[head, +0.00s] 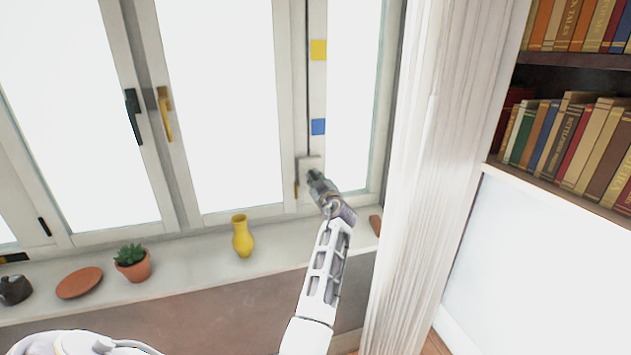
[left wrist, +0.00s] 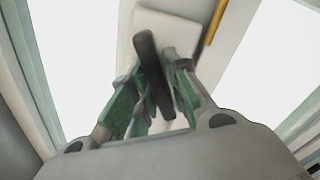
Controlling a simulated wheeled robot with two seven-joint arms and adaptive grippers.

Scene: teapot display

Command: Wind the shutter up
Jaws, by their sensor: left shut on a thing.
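A white winder plate (head: 309,163) sits low on the window frame, with a thin dark cord or strap (head: 307,80) running up from it. A yellow square (head: 318,49) and a blue square (head: 318,126) mark the frame beside the cord. My left gripper (head: 316,178) is at the winder plate. In the left wrist view its green-padded fingers (left wrist: 150,105) are shut on a dark crank handle (left wrist: 150,70), in front of the white plate (left wrist: 170,28). The handle is mostly hidden in the head view. No shutter curtain can be made out against the bright panes. My right gripper is out of view.
The sill (head: 190,262) holds a yellow vase (head: 242,238), a potted succulent (head: 133,264), a terracotta dish (head: 79,283) and a dark pot (head: 14,290). A brass window handle (head: 165,115) is left of the winder. A white curtain (head: 420,180) and bookshelf (head: 570,145) stand right.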

